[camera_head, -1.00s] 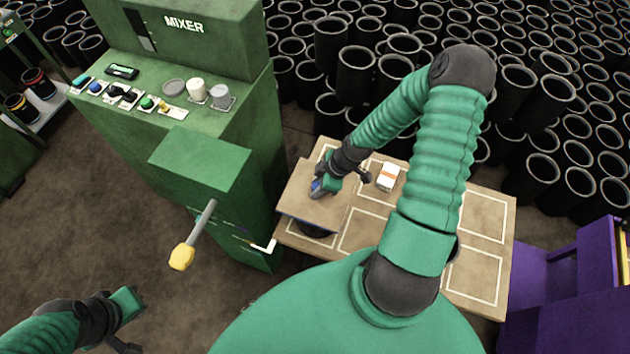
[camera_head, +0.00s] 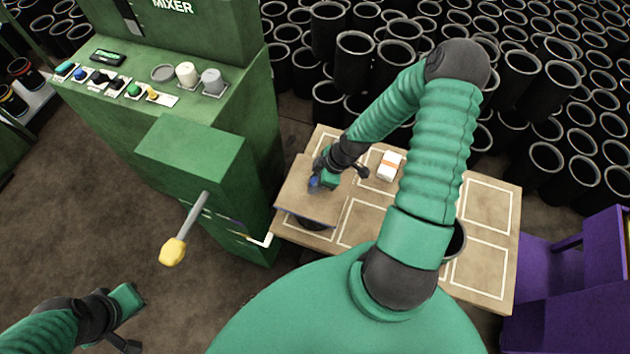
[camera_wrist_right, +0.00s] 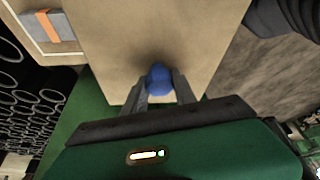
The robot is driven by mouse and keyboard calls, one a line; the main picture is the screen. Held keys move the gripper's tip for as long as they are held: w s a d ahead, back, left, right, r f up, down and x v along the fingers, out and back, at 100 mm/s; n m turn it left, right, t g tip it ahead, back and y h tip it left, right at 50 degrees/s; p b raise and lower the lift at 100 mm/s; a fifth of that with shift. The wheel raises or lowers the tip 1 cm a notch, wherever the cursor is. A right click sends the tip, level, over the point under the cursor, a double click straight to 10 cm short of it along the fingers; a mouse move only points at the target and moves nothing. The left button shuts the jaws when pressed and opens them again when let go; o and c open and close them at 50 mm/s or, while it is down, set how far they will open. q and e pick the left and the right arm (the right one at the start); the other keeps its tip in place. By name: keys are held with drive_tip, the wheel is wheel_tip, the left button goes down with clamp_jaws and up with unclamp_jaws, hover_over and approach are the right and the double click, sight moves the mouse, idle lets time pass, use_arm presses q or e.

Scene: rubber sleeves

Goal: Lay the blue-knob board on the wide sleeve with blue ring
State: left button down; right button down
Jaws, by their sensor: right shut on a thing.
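The blue-knob board (camera_head: 301,190) is a flat tan square at the left end of the table. Its blue knob (camera_head: 314,181) shows beside my right gripper (camera_head: 318,178). In the right wrist view my right gripper (camera_wrist_right: 160,84) is shut on the blue knob (camera_wrist_right: 159,77), with the board (camera_wrist_right: 130,35) beyond it. A black sleeve (camera_head: 311,223) shows under the board's near edge.
The table (camera_head: 490,237) has white outlined squares. A white box with an orange band (camera_head: 390,165) lies behind my right arm. Another black sleeve (camera_head: 456,242) is partly hidden by that arm. The green mixer (camera_head: 190,152) with a yellow-tipped lever (camera_head: 173,250) stands left. A purple structure (camera_head: 570,280) stands right.

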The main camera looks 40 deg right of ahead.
drive_tip(key=shift+d+f, duration=0.25)
drive_tip(key=c, duration=1.3)
unclamp_jaws()
drive_tip(key=o, duration=0.4)
drive_tip(key=shift+a, duration=0.15)
drive_tip(key=shift+a+r, duration=0.1)
drive_tip(key=shift+s, duration=0.1)
